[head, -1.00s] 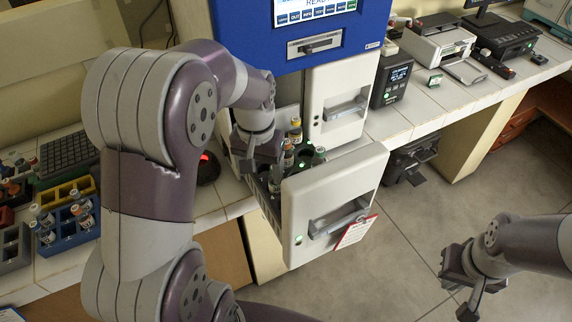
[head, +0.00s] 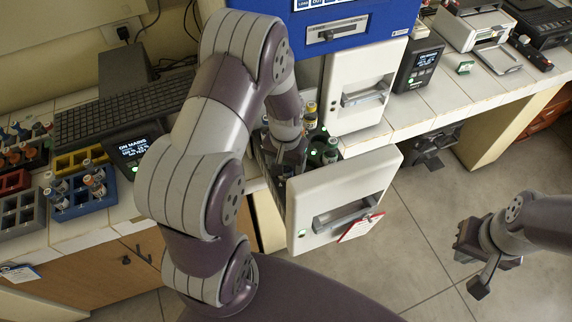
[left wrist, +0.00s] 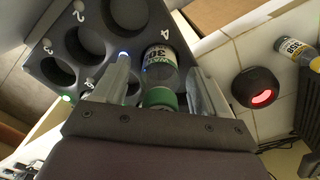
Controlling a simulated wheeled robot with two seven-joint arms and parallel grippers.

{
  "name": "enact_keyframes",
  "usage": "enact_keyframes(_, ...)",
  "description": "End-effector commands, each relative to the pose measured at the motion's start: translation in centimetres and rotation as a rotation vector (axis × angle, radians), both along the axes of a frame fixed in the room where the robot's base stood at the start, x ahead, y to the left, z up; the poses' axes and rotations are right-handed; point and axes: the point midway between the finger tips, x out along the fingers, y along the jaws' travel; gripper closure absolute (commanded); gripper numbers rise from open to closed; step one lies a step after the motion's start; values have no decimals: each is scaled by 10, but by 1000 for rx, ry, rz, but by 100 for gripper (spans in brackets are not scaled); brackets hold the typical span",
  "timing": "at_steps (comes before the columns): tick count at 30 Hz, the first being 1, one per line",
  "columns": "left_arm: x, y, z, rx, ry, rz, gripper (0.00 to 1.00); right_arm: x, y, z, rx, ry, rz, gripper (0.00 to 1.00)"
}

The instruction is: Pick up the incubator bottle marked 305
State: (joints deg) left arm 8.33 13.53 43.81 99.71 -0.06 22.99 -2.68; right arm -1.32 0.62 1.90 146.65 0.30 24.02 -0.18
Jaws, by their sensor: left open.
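My left gripper (head: 290,157) reaches down into the open incubator drawer (head: 345,197). In the left wrist view its open fingers (left wrist: 160,92) stand either side of a bottle with a green cap (left wrist: 160,98) and a pale label (left wrist: 160,57). The bottle sits at a dark rack (left wrist: 85,75) with numbered round holes; its number is not readable to me. Contact with the fingers cannot be told. My right gripper (head: 483,262) hangs empty over the floor.
A blue rack with vials (head: 85,205) and a keyboard (head: 120,110) are on the left counter.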

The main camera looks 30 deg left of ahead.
Motion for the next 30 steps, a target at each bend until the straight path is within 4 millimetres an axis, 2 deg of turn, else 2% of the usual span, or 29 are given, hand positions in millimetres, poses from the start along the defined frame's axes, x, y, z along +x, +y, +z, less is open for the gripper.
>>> enact_keyframes(6,0,0,-2,0,-1,0,29,0,0,0,0,1,0,100)
enact_keyframes(8,0,0,-2,0,-1,0,48,0,0,0,0,1,0,100)
enact_keyframes(9,0,0,-2,0,-1,0,61,0,0,0,0,1,0,100)
enact_keyframes(12,0,0,-2,0,-1,0,88,0,0,0,0,1,0,100)
enact_keyframes(19,0,0,-2,0,-1,0,89,0,0,-1,0,0,0,100)
enact_keyframes(22,1,0,6,0,-3,0,89,0,0,-4,0,0,0,100)
enact_keyframes(30,1,0,71,1,-6,0,89,0,0,-20,0,0,0,100)
